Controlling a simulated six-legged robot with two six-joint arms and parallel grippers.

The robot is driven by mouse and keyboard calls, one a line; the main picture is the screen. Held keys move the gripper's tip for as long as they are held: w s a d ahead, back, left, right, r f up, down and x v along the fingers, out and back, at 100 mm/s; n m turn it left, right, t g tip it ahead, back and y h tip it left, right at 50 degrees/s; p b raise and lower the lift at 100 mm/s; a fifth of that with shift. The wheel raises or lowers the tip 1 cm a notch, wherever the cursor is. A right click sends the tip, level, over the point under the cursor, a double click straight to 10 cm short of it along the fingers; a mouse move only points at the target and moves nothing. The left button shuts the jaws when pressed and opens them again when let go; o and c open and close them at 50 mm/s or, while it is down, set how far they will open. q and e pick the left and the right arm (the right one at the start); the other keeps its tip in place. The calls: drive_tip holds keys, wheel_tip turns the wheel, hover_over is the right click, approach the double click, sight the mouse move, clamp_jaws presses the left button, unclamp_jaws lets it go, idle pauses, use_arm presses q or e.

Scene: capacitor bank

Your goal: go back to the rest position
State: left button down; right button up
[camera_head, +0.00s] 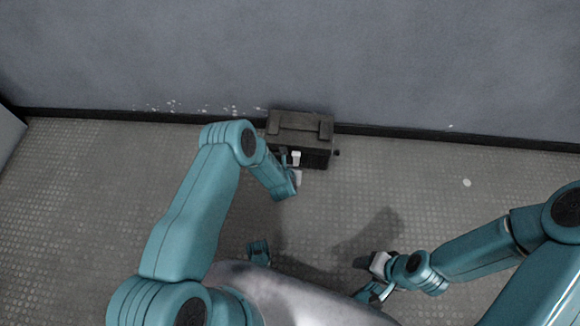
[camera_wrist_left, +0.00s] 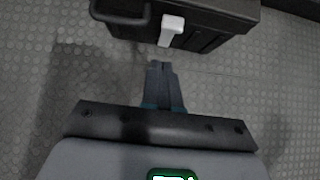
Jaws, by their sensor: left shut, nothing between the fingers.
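My left gripper (camera_head: 297,176) is in front of a dark toolbox (camera_head: 312,128) by the wall, its tip largely hidden by my wrist in the head view. In the left wrist view its two fingers (camera_wrist_left: 162,72) are together and empty, pointing at the toolbox front (camera_wrist_left: 205,32). A narrow strip of floor shows between the fingertips and the box. My right gripper (camera_head: 368,262) is low at the lower right, over the floor and clear of the toolbox. It is too small and dark to tell whether it is open.
The toolbox has a white latch (camera_head: 296,157) on its front, also seen in the left wrist view (camera_wrist_left: 171,29), and a dark handle (camera_wrist_left: 120,18). A grey wall (camera_head: 300,50) stands behind. The textured floor (camera_head: 90,190) is mostly clear, with a small white spot (camera_head: 467,183) at right.

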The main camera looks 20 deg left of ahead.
use_arm(q)
drive_tip(key=p+v, duration=0.2)
drive_tip(key=v, duration=0.5)
drive_tip(key=shift+p, duration=0.4)
